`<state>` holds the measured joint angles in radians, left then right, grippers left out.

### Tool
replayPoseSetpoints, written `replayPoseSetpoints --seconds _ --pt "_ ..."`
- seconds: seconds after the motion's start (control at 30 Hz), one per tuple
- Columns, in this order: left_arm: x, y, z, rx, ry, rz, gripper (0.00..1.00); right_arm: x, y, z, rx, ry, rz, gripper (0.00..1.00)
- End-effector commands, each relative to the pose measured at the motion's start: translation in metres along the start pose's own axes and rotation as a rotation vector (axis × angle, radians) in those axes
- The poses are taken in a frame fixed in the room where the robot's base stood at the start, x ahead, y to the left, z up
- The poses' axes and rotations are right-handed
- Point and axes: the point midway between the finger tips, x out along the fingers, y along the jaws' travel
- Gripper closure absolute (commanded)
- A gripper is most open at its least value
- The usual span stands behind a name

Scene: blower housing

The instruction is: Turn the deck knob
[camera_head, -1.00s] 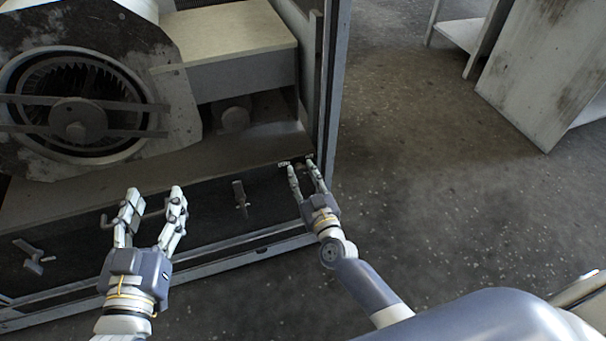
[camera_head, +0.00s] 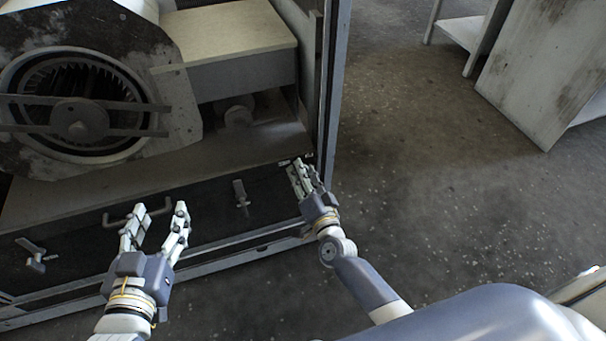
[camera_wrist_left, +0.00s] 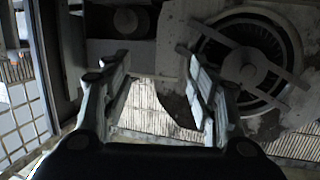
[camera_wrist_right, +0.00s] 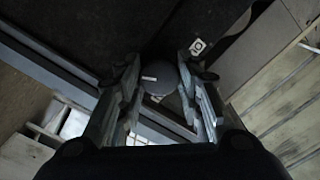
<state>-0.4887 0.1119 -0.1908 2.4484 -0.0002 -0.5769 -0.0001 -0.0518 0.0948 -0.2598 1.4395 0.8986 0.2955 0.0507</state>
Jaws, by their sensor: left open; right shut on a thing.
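The deck knob (camera_wrist_right: 165,80) is a round dark knob with a white pointer mark, on the dark front panel (camera_head: 205,210) in the right wrist view. My right gripper (camera_head: 299,165) is at the panel's right end and hides the knob in the head view. In the right wrist view its fingers (camera_wrist_right: 160,66) are on either side of the knob, shut on it.
A blower wheel housing (camera_head: 75,105) and a pale-topped box (camera_head: 230,35) are behind the panel. Two latches sit on the panel, one in the middle (camera_head: 241,193) and one at left (camera_head: 33,254). A frame post (camera_head: 333,90) rises beside my right gripper.

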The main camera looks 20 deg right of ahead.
Motion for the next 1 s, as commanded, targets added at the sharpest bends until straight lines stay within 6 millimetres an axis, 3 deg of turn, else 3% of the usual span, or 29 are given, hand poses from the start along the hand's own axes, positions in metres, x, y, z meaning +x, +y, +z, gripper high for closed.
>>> replayPoseSetpoints --seconds 0.6,1.0 --pt "0.001 0.008 -0.049 -0.005 0.249 0.017 0.47 0.000 0.001 0.000 0.562 0.002 -0.001 0.90" --pt "-0.006 0.011 -0.075 -0.008 0.384 0.024 0.47 0.000 0.001 -0.001 0.771 0.003 -0.001 0.90"
